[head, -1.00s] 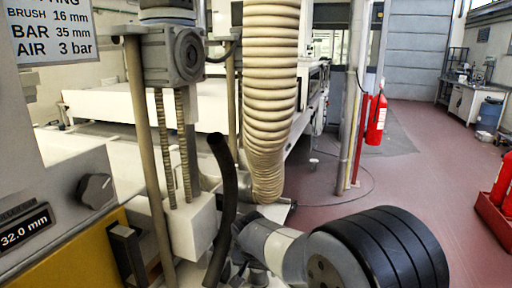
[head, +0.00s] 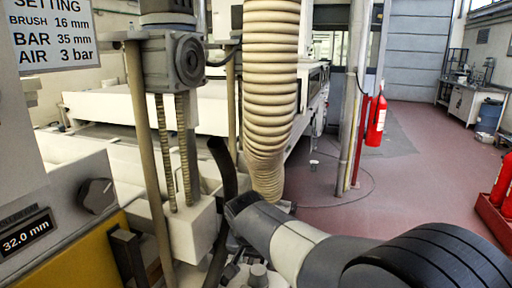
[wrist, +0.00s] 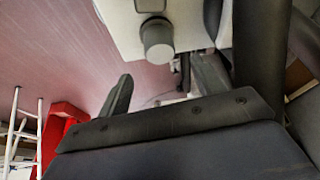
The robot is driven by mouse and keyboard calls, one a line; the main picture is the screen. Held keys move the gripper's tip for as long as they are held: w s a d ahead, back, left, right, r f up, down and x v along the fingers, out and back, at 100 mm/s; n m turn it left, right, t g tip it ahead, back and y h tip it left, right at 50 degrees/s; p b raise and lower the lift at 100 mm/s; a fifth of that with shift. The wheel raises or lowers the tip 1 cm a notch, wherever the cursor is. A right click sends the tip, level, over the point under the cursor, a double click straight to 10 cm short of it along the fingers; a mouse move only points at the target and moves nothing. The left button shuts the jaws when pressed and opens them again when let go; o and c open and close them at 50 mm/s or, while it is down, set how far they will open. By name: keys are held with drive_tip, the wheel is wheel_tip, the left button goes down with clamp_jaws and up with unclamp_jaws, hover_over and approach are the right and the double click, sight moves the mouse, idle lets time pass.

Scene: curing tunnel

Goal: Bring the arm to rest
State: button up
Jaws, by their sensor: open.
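My arm (head: 310,250) reaches in from the lower right of the head view, its dark rounded joint in the bottom right corner. In the wrist view my gripper (wrist: 164,70) is open, its two dark fingers spread apart with nothing held between them. A pale housing with a grey round knob (wrist: 157,40) shows beyond the fingertips; I cannot tell the distance. I cannot make out the gripper clearly in the head view.
A white block (head: 192,230) on a post, a black hose (head: 223,170) and a ribbed duct (head: 268,90) crowd the arm's left. A control panel with a knob (head: 97,195) stands at left.

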sight(259, 270)
drive_tip(key=x, duration=0.8)
drive_tip(key=shift+w+d+f+b, duration=0.1)
drive_tip(key=shift+f+b, duration=0.2)
drive_tip(key=shift+b, duration=0.05)
drive_tip(key=shift+r+n+p, duration=0.25)
drive_tip(key=shift+n+p, duration=0.15)
drive_tip(key=shift+n, duration=0.3)
drive_tip(key=shift+f+n+y+p, duration=0.1)
drive_tip(key=shift+n+y+p, duration=0.55)
drive_tip(key=shift+n, duration=0.95)
drive_tip(key=shift+n+g+y+b, duration=0.25)
drive_tip(key=shift+n+y+b, duration=0.35)
drive_tip(key=shift+n, duration=0.95)
drive_tip(key=shift+n+g+y+b, duration=0.3)
drive_tip(key=shift+n+y, duration=0.45)
drive_tip(key=shift+n, duration=0.8)
drive_tip(key=n+g+y, duration=0.1)
drive_tip(key=n, duration=0.3)
drive_tip(key=n+g+p, duration=0.1)
drive_tip(key=n, duration=0.2)
drive_tip(key=shift+g, duration=0.25)
drive_tip(key=shift+n+g+p, duration=0.4)
drive_tip(key=shift+n+p, duration=0.2)
drive_tip(key=shift+n, duration=0.6)
